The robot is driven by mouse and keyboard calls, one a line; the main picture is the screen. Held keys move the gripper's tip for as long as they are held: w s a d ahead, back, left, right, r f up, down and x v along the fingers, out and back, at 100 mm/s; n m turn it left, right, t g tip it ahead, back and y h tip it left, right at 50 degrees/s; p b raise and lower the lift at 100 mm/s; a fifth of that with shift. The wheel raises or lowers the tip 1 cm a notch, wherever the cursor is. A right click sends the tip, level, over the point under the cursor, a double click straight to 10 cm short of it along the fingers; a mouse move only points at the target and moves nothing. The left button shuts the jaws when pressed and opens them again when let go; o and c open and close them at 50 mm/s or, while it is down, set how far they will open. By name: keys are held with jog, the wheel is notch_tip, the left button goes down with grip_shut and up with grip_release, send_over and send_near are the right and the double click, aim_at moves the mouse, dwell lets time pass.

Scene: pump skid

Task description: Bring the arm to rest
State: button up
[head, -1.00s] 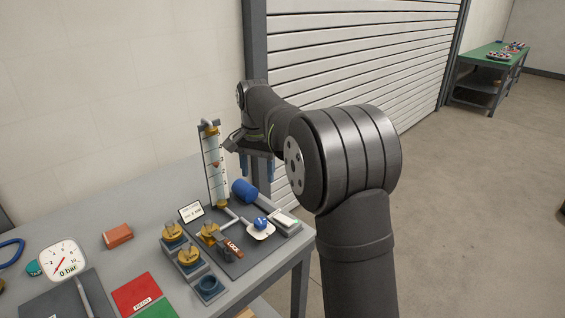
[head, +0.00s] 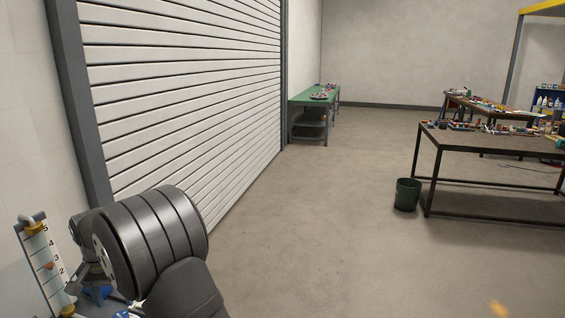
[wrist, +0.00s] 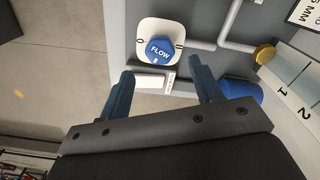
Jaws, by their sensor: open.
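My gripper (wrist: 160,88) is open and empty in the wrist view, with its two blue fingers apart. Beyond the fingers is the pump skid's panel with a blue FLOW knob (wrist: 160,50) on a white plate. A white block (wrist: 151,82) shows between the fingers, and a blue cylinder (wrist: 243,92) shows by the right finger. In the head view my arm fills the lower left and mostly hides the gripper. The clear level tube (head: 45,265) with its numbered scale stands left of the arm.
A roller shutter (head: 185,90) is behind the arm. A green-topped bench (head: 315,95) stands further back, and a dark table (head: 490,140) with a green bin (head: 407,194) is at right. The floor between is clear.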

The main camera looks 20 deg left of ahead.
aim_at(120, 316)
notch_tip(120, 316, down, 6)
dwell(0.4)
notch_tip(120, 316, up, 17)
notch_tip(120, 316, down, 17)
jog(key=shift+f, duration=0.1)
jog(key=n, duration=0.4)
jog(key=shift+n, duration=0.4)
jog(key=n, duration=0.4)
jog(key=shift+n, duration=0.3)
jog(key=n, duration=0.4)
jog(key=shift+n, duration=2.6)
